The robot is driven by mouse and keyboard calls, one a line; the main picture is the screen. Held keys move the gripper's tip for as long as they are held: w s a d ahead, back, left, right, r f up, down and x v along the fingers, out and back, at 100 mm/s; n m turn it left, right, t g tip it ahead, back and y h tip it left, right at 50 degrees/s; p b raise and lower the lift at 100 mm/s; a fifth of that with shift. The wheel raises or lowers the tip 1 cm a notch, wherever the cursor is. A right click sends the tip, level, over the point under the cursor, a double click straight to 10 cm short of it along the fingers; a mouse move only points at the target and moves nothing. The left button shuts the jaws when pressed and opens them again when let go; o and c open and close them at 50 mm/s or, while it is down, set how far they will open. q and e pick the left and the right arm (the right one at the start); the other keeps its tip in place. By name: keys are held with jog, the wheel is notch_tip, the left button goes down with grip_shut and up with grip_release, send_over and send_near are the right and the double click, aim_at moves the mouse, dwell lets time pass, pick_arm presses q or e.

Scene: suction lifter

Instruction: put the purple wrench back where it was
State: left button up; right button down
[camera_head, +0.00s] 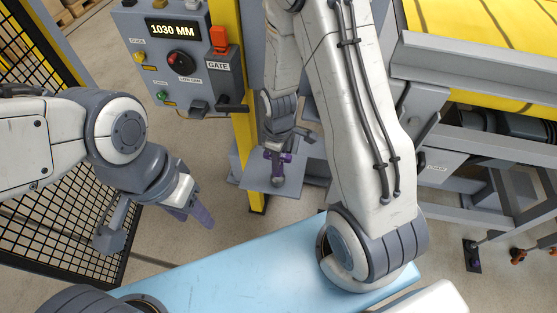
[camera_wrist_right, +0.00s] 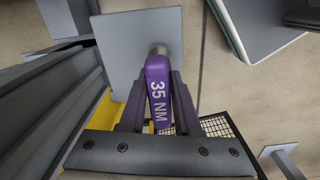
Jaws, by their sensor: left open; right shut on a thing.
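The purple wrench (camera_wrist_right: 158,95), marked "35 NM", is between the fingers of my right gripper (camera_wrist_right: 158,108) in the right wrist view. Its grey metal end points at a flat grey plate (camera_wrist_right: 118,50); I cannot tell whether it touches it. In the head view my right gripper (camera_head: 278,155) holds the wrench over the same small grey plate (camera_head: 258,182) beside the yellow post. Much of the wrench is hidden there by the gripper. My left gripper (camera_head: 155,222) is open and empty at the left, apart from the wrench.
A grey control box (camera_head: 190,55) reading "1030 MM" with a "GATE" handle is on the yellow post (camera_head: 228,25), close behind the plate. Black mesh fencing (camera_head: 45,190) stands at the left. A grey frame with yellow panels (camera_head: 470,35) fills the right. Small dark and orange items (camera_head: 518,256) are at far right.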

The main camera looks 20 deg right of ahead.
jog(key=shift+f, duration=0.2)
jog(key=c, duration=0.6)
grip_release()
